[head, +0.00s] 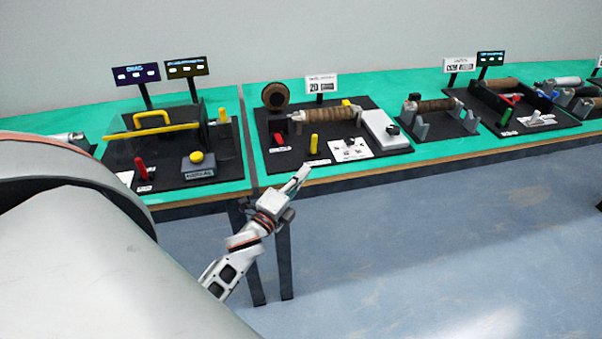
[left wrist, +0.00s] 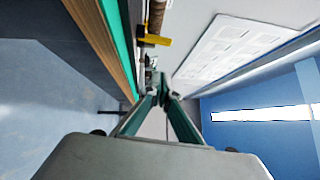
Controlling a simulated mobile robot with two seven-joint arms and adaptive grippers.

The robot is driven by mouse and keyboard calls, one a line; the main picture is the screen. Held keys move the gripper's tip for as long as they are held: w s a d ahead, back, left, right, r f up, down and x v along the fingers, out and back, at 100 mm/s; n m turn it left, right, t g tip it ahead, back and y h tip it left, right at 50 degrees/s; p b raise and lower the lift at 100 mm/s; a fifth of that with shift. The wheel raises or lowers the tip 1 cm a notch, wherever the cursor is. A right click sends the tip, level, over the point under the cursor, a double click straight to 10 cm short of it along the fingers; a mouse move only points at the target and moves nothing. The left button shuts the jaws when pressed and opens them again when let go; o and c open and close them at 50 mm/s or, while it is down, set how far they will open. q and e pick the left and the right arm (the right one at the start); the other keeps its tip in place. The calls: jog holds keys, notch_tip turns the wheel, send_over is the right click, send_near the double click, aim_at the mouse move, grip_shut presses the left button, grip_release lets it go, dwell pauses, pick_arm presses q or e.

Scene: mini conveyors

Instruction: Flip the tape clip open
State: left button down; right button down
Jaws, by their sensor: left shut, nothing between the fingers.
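I cannot tell for sure which part is the tape clip. The middle station (head: 375,103) holds a brown roller (head: 325,114), an upright yellow lever (head: 314,144), a small red lever (head: 278,138) and a small yellow block (head: 346,103) by the roller. My left gripper (head: 303,171) is shut and empty, in front of this station near the table's front edge, apart from the levers. In the left wrist view its closed fingertips (left wrist: 161,86) point toward the station, with a yellow part (left wrist: 154,41) and a brown roll (left wrist: 155,16) beyond. My right gripper is not in view.
The left station (head: 165,150) has a yellow handle, a red lever and a yellow button. A white box (head: 386,131) stands at the middle station's right end. More roller stations (head: 438,118) stand farther right. The floor (head: 430,240) before the tables is clear.

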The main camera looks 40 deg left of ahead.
pick_arm(q)
send_over(311, 163)
jog(key=s+d, duration=0.2)
jog(key=d, duration=0.1)
jog(key=shift+s+r, duration=0.2)
jog(key=shift+r, duration=0.2)
jog(key=shift+w+a+r+p, duration=0.15)
jog(key=shift+w+a+p, duration=0.3)
jog(key=shift+w+a, duration=0.85)
jog(key=shift+a, duration=0.2)
